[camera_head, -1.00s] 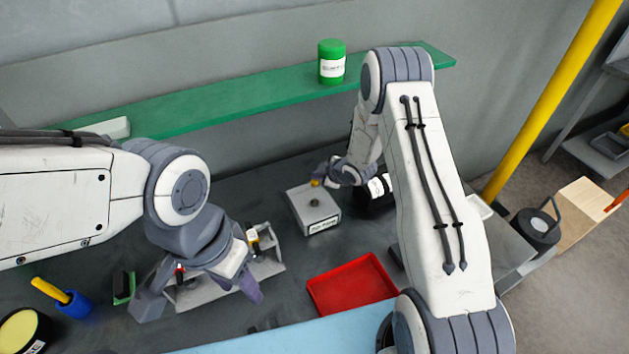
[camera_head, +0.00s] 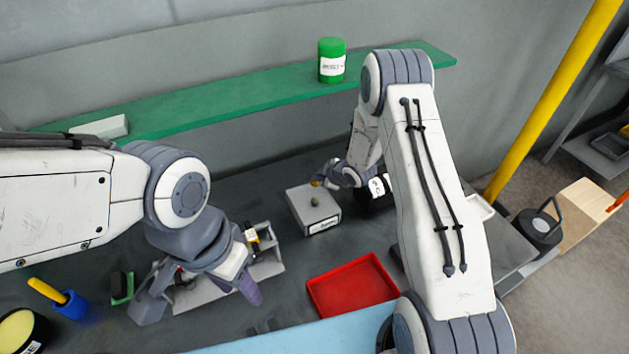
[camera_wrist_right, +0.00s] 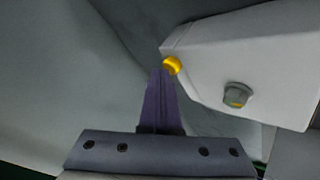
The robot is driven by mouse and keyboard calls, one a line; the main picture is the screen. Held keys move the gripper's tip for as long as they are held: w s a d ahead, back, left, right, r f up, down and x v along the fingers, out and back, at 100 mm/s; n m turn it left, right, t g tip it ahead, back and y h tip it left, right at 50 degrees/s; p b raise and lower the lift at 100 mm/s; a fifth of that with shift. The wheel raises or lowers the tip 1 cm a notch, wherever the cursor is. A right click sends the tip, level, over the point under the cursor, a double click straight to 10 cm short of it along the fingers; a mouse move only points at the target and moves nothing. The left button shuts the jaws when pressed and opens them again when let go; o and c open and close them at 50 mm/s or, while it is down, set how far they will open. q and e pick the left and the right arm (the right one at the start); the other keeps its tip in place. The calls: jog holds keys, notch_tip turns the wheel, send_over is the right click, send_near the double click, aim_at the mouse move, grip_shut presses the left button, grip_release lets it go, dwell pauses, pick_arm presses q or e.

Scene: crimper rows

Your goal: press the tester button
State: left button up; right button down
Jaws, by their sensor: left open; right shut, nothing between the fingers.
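The tester (camera_head: 300,208) is a light grey box with a label on its front, standing on the dark bench. A grey knob (camera_head: 315,201) stands on its top; in the right wrist view the knob (camera_wrist_right: 237,95) shows a little yellow. A yellow button (camera_wrist_right: 171,66) sits at the box's corner in that view. My right gripper (camera_wrist_right: 162,78) is shut and empty, its tips at or very near the button; I cannot tell whether they touch. In the head view it (camera_head: 322,180) is at the tester's far edge. My left gripper (camera_head: 200,296) is open over the grey rack.
A grey rack (camera_head: 268,266) holds a yellow-and-black item (camera_head: 252,238). A red tray (camera_head: 352,285) lies front right of the tester. A black bottle (camera_head: 376,190) stands right of it. A green shelf (camera_head: 230,98) with a green jar (camera_head: 332,60) runs behind. A blue cup (camera_head: 74,305) is at left.

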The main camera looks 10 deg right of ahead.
jog(key=shift+r+p, duration=0.55)
jog(key=shift+r, duration=0.35)
jog(key=shift+r, duration=0.1)
notch_tip(320, 180, up, 5)
jog(key=p, duration=0.3)
dwell(0.7)
